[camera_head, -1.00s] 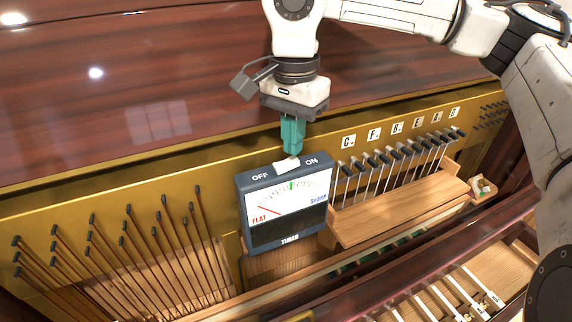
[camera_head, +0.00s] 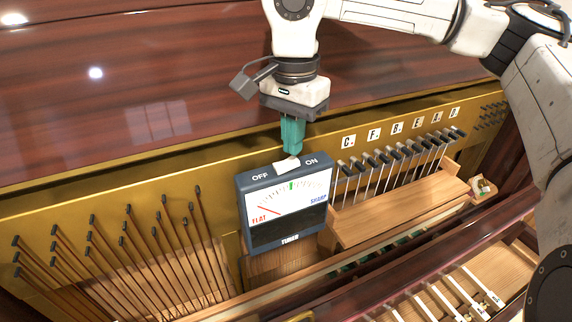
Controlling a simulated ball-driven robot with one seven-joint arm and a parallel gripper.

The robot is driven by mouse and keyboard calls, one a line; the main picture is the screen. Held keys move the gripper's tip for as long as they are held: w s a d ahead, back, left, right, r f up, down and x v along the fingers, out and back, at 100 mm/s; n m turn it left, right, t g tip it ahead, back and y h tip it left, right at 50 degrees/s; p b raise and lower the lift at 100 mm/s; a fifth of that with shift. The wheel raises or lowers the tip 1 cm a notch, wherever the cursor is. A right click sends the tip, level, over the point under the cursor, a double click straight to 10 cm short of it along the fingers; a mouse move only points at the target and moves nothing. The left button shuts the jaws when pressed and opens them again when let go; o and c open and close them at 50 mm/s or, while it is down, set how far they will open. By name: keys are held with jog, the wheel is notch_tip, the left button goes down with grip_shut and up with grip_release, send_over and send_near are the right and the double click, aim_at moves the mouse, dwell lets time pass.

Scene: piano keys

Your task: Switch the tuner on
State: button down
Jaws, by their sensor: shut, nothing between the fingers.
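The tuner (camera_head: 289,232) is a dark box with a white dial face, standing against the piano's gold rail. Its top edge is marked OFF on the left and ON on the right. A white switch (camera_head: 286,166) sits between the two words. The red needle (camera_head: 268,210) is at the left, by FLAT. My gripper (camera_head: 292,151) points down with its green fingers shut and empty. The fingertips are right at the upper right end of the switch; I cannot tell whether they touch it.
Tuning pins with strings (camera_head: 130,240) stand left of the tuner. A row of black-tipped pins (camera_head: 400,152) under letter labels (camera_head: 397,127) and a wooden block (camera_head: 400,210) lie close to its right. A polished wooden panel (camera_head: 120,90) rises behind.

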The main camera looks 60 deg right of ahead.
aim_at(293, 160)
jog(key=shift+f+b, duration=0.9)
jog(key=shift+f, duration=0.05)
dwell(0.7)
jog(key=shift+r+p, duration=1.85)
jog(key=shift+r, duration=1.7)
